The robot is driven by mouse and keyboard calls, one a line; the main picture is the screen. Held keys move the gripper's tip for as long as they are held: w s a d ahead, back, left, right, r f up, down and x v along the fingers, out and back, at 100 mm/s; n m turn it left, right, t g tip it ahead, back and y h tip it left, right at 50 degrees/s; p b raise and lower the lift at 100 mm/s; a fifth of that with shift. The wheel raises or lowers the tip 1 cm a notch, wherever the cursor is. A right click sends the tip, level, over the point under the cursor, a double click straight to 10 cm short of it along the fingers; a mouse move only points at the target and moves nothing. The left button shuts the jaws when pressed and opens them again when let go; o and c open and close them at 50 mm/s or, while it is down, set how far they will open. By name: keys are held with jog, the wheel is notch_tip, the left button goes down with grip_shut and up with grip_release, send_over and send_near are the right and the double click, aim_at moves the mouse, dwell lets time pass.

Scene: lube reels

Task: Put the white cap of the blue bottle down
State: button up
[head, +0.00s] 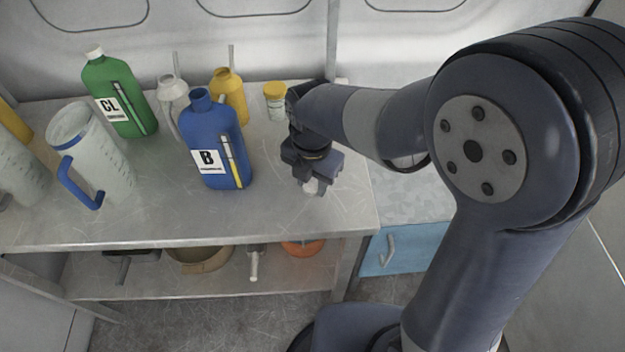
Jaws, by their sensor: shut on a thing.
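The blue bottle (213,141) with a "B" label stands upright on the metal table (290,222), its blue neck bare of a cap. My gripper (313,185) is to the right of the bottle, pointing down over the right part of the table. It is shut on the white cap (314,188), which shows only in part between the fingers. The cap is low near the tabletop; I cannot tell whether it touches it.
A green bottle (118,97), clear jug with blue handle (95,155), grey can (172,100), yellow can (229,95) and yellow-lidded jar (275,101) stand on the table. The front middle of the tabletop is clear. A lower shelf (200,282) holds bowls.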

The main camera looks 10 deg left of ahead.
aim_at(312, 185)
jog(key=o, duration=1)
jog(key=shift+s+d+f, duration=0.1)
jog(key=shift+s+f, duration=0.15)
jog(key=shift+f, duration=0.5)
jog(key=shift+c, duration=0.2)
notch_tip(312, 185, up, 14)
jog(key=p, duration=0.1)
jog(key=shift+w+f, duration=0.15)
jog(key=shift+w, duration=0.1)
notch_tip(312, 185, down, 12)
jog(key=shift+f, duration=0.2)
